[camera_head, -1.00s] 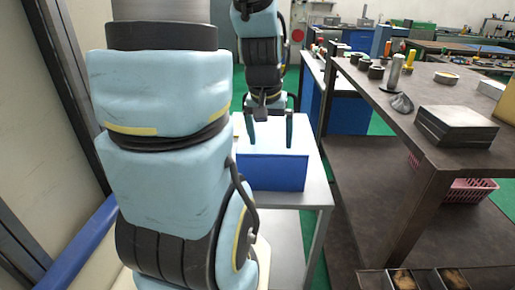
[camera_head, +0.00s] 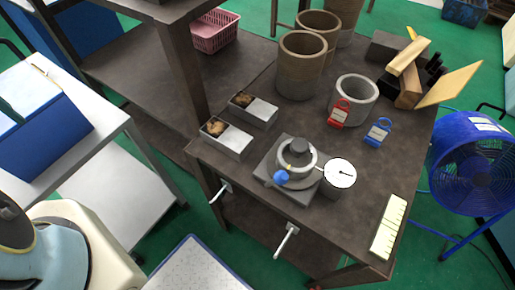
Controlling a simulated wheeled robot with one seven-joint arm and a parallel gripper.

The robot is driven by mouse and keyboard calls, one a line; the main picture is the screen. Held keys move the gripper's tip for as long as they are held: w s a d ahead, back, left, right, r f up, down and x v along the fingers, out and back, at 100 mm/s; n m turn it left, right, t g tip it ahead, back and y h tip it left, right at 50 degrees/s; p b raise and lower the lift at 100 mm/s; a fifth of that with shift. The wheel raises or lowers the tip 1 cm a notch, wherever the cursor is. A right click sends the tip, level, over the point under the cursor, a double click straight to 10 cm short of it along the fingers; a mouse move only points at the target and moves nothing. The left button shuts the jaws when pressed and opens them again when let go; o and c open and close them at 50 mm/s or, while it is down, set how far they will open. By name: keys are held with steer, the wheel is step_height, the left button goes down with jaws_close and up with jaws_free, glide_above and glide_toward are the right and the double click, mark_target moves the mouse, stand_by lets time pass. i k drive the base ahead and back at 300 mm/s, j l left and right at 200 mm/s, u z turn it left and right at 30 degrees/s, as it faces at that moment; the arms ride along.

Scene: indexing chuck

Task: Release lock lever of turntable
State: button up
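The turntable (camera_head: 273,187) is a grey square base with a round chuck (camera_head: 297,160) on top, near the front corner of the dark bench. A dark round piece sits in the middle of the chuck. A lever with a blue ball knob (camera_head: 281,177) sticks out at the chuck's front left; it looks like the lock lever. A white-faced dial gauge (camera_head: 340,174) stands at its right. My gripper is out of view; only a part of my own body shows at the lower left. Whether the lever is locked cannot be told.
The dark bench (camera_head: 262,215) also holds two small metal boxes (camera_head: 228,139), brown cylinders (camera_head: 297,65), a grey ring (camera_head: 354,95), a red padlock (camera_head: 339,111) and a blue padlock (camera_head: 378,131). A blue fan (camera_head: 474,165) stands right. A white-topped cart (camera_head: 40,160) stands left.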

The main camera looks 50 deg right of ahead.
mark_target(281, 178)
steer(key=z, duration=1.9)
steer(key=k+j, duration=0.25)
steer(key=k, duration=0.2)
